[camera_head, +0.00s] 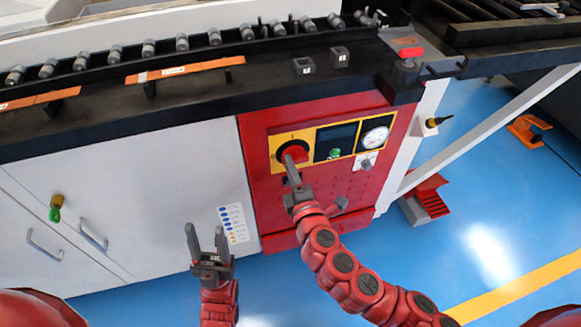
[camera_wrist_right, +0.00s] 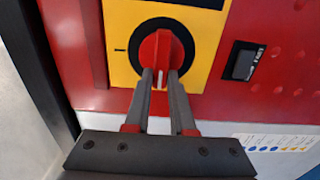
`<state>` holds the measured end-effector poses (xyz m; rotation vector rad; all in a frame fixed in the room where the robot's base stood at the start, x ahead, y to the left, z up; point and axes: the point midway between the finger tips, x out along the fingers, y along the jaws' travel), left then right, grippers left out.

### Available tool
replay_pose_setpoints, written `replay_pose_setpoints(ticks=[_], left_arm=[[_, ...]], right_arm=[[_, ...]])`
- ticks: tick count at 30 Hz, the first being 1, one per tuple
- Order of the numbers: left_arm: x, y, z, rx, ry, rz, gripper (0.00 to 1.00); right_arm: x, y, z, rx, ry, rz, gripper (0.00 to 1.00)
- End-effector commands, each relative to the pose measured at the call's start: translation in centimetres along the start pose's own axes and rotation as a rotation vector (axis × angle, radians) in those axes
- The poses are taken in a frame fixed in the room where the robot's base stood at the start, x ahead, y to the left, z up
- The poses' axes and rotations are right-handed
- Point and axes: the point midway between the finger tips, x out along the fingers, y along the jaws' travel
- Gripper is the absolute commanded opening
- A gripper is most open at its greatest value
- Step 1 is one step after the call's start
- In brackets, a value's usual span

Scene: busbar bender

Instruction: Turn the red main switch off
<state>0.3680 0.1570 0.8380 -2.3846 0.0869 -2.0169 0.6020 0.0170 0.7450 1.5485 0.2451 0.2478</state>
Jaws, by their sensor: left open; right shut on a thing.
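The red main switch (camera_head: 293,151) is a round knob on a black ring, set in a yellow plate on the red panel of the machine. In the right wrist view the red switch (camera_wrist_right: 161,50) shows large, with its grip bar between my fingers. My right gripper (camera_wrist_right: 160,78) is shut on this bar; in the head view my right gripper (camera_head: 290,164) covers the lower part of the knob. My left gripper (camera_head: 206,236) is open and empty, low in front of the white cabinet.
White cabinet doors (camera_head: 130,190) with handles are at the left.

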Motion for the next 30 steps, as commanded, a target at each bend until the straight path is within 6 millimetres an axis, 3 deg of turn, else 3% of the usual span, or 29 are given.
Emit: replay_pose_setpoints(ticks=[12, 13, 18, 30], left_arm=[[-0.01, 0.00, 0.00, 0.000, 0.000, 0.000, 0.50], [-0.02, 0.00, 0.00, 0.000, 0.000, 0.000, 0.50], [-0.02, 0.00, 0.00, 0.000, 0.000, 0.000, 0.50], [0.00, 0.00, 0.00, 0.000, 0.000, 0.000, 0.50]], right_arm=[[-0.01, -0.03, -0.04, -0.008, 0.001, 0.000, 0.00], [-0.01, -0.03, -0.04, -0.008, 0.001, 0.000, 0.26], [-0.01, -0.03, -0.03, -0.007, 0.001, 0.000, 0.53], [-0.93, -0.05, 0.00, -0.008, 0.001, 0.000, 0.53]])
